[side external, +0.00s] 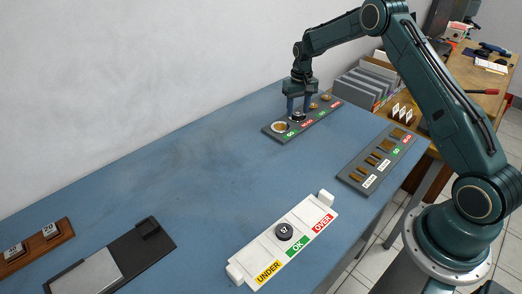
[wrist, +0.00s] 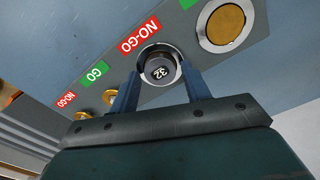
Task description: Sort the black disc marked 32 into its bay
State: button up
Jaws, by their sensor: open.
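The black disc marked 32 (wrist: 158,70) sits in a round silver-rimmed seat on a grey gauge strip (wrist: 185,55), beside a red NO-GO label. In the side view my gripper (side external: 298,110) is low over the far strip (side external: 268,130), with the disc (side external: 298,117) between its fingers. In the wrist view my open gripper (wrist: 160,85) has one finger on each side of the disc; whether they touch it cannot be told. A white block (side external: 262,256) with UNDER, OK and OVER labels lies at the front; a black disc marked 57 (side external: 284,231) is on it.
A second grey strip (side external: 345,176) with brass pieces lies at the right table edge. A wooden rack (side external: 52,245) with marked pieces and a dark plate (side external: 155,246) with a grey block are at the left. Grey dividers (side external: 365,90) stand behind. The middle of the blue table is clear.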

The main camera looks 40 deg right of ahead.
aim_at(296, 114)
jog(key=c, duration=0.8)
jog(key=shift+r, duration=2.5)
jog(key=shift+a, duration=0.1)
jog(key=shift+s+a, duration=0.1)
jog(key=shift+a, duration=0.45)
jog(key=s+a, duration=0.1)
jog(key=a, duration=0.1)
jog(key=s+a, duration=0.1)
jog(key=a, duration=0.5)
jog(key=shift+s+a+r, duration=0.15)
jog(key=shift+s, duration=0.25)
jog(key=shift+m, duration=0.3)
jog(key=s+a, duration=0.6)
jog(key=s, duration=0.2)
jog(key=s+a, duration=0.6)
jog(key=s, duration=0.2)
jog(key=s+a, duration=0.6)
jog(key=s, duration=0.2)
jog(key=shift+s+a+f, duration=0.25)
jog(key=shift+s+a, duration=0.05)
jog(key=shift+a, duration=0.05)
